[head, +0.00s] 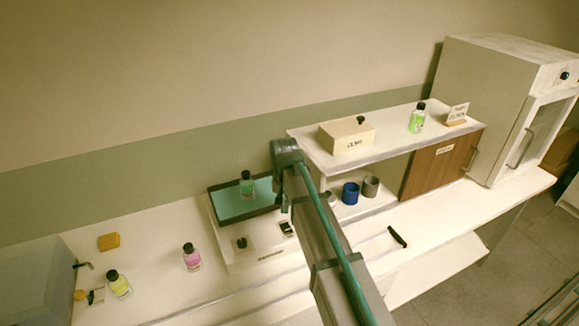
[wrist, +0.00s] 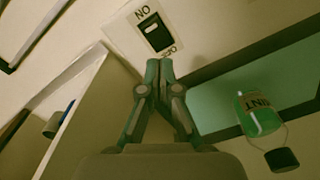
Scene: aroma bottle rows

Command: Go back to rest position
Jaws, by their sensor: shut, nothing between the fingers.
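My gripper (wrist: 160,66) is shut and empty. In the wrist view its closed fingertips are just below a switch plate (wrist: 120,28) with a black rocker switch marked ON and OFF. I cannot tell whether they touch it. In the head view my arm reaches from the bottom edge to the device on the bench, and the arm largely hides the gripper. The same switch (head: 287,229) lies just right of the device's front middle there.
A green bottle (head: 247,188) stands on the device's teal plate (head: 228,207); it also shows in the wrist view (wrist: 258,113). A raised shelf (head: 388,146) bears a box (head: 346,137) and another green bottle (head: 417,120). Pink (head: 192,259) and yellow (head: 119,285) bottles stand left.

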